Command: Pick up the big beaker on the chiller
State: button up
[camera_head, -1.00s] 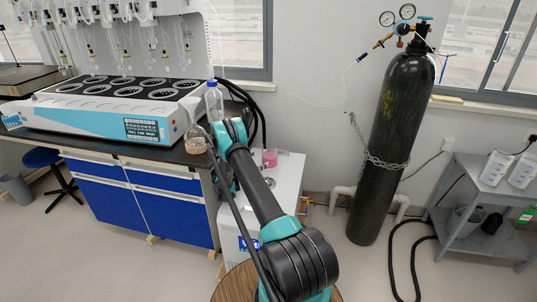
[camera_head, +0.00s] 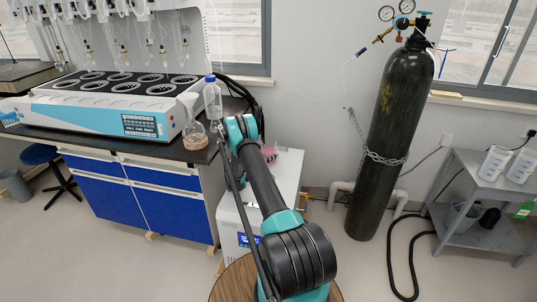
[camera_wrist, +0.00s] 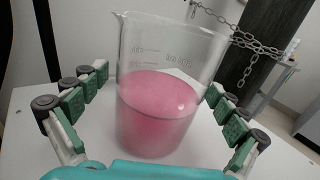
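The big beaker (camera_wrist: 160,105) is clear glass with pink liquid about half way up. It stands upright on the white top of the chiller (camera_head: 291,168). In the head view the beaker (camera_head: 269,154) is partly hidden behind my arm. In the wrist view my gripper (camera_wrist: 158,95) is open, with one green-padded finger on each side of the beaker. A gap shows at the left finger; the right finger is close to the glass, and I cannot tell whether it touches.
Left of the chiller, a dark bench holds a blue-and-white distiller (camera_head: 100,117), a flask (camera_head: 195,136) and a blue-capped bottle (camera_head: 212,99). A chained black gas cylinder (camera_head: 390,140) stands at right. A grey metal shelf (camera_head: 480,205) is at far right.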

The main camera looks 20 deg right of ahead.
jog(key=c, duration=1.7)
jog(key=shift+o, duration=0.2)
jog(key=shift+r, duration=0.25)
